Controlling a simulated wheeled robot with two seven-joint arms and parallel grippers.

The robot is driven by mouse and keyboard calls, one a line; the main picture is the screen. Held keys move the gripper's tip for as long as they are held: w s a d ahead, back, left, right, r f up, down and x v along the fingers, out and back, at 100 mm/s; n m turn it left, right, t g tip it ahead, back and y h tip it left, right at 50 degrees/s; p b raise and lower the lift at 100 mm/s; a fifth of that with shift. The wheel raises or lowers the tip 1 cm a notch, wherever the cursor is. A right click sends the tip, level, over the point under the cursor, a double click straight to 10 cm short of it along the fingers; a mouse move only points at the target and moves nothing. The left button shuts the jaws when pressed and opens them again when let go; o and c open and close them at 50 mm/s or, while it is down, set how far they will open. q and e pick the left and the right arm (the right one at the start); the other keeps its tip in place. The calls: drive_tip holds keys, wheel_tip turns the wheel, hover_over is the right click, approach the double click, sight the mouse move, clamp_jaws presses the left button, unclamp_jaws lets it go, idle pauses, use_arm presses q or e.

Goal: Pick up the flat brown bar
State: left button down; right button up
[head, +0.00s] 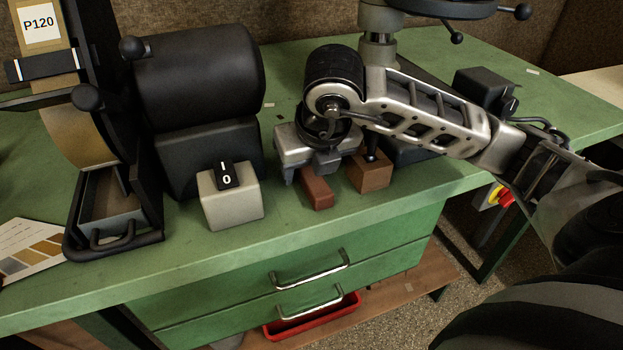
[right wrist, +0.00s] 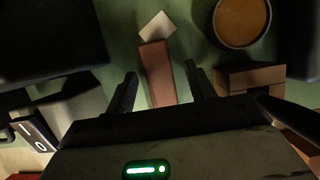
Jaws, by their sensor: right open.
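The flat brown bar (head: 318,192) is a reddish-brown strip lying on the green bench near its front edge. Its near end shows in the head view; the rest is hidden under my right gripper (head: 308,171). In the right wrist view the bar (right wrist: 157,75) extends away between the two fingers of my right gripper (right wrist: 160,78). The fingers are apart, one on each side, with a gap to the bar visible on both sides. The gripper points down over the bar. My left gripper is not in view.
A brown wooden block (head: 371,175) stands close right of the bar. A grey switch box (head: 232,205) and a black belt grinder (head: 200,75) stand to the left. A round tan-topped container (right wrist: 242,22) and a pale card (right wrist: 158,27) lie beyond the bar.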

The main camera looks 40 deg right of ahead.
drive_tip(key=shift+f, duration=0.2)
drive_tip(key=c, duration=1.1)
drive_tip(key=shift+o, duration=0.2)
drive_tip(key=shift+r, duration=0.15)
